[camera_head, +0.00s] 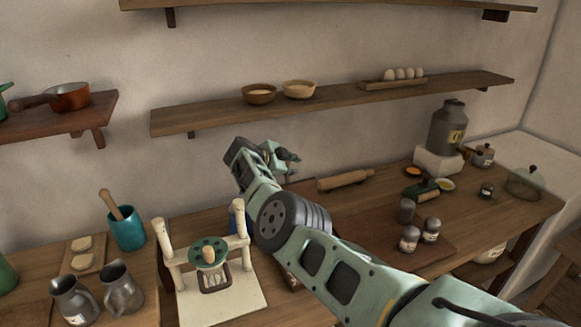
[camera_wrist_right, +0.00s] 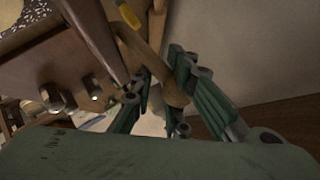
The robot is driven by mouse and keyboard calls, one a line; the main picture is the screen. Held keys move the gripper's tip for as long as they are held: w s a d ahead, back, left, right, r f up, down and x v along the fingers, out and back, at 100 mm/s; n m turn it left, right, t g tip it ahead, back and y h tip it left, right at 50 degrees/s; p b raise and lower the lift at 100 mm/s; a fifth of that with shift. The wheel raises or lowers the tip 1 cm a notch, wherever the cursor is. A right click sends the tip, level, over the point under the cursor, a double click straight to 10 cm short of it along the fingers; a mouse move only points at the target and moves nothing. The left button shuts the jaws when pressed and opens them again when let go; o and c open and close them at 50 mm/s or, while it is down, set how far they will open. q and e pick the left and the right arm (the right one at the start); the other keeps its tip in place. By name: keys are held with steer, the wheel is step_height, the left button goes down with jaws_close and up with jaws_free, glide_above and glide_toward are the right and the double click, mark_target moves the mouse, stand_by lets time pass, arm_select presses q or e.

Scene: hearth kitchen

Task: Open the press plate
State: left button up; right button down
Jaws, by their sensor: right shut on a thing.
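My right arm reaches across the middle of the head view and hides much of what lies beneath it. My right gripper (camera_head: 284,157) is at the far end, above the back of the counter. In the right wrist view its green fingers (camera_wrist_right: 160,92) are shut on a brown wooden handle (camera_wrist_right: 172,88). Beside the handle, on the left, is a thick brown wooden plate (camera_wrist_right: 50,62) with metal bolts, seen close and tilted. It seems to be the press plate, but how far open it is cannot be told. My left gripper is not in view.
A pale stand with two posts (camera_head: 167,245) and a green disc (camera_head: 208,251) stands left of my arm. Metal jugs (camera_head: 120,288) and a teal pot (camera_head: 128,234) are further left. A shelf (camera_head: 335,101) runs above.

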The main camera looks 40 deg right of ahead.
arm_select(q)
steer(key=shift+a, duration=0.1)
arm_select(e)
steer(key=shift+w+a+r, duration=0.1)
steer(key=shift+w+a, duration=0.2)
steer(key=shift+a, duration=0.15)
steer(key=c, duration=1.7)
jaws_free()
steer(key=shift+w, duration=0.1)
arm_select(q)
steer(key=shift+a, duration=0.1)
arm_select(e)
steer(key=shift+o, duration=0.6)
steer(key=shift+a, duration=0.15)
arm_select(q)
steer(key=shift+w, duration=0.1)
arm_select(e)
steer(key=shift+a+r, duration=0.15)
steer(key=shift+a, duration=0.2)
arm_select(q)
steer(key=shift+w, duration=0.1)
arm_select(e)
steer(key=v, duration=1.1)
steer(key=shift+s, duration=0.3)
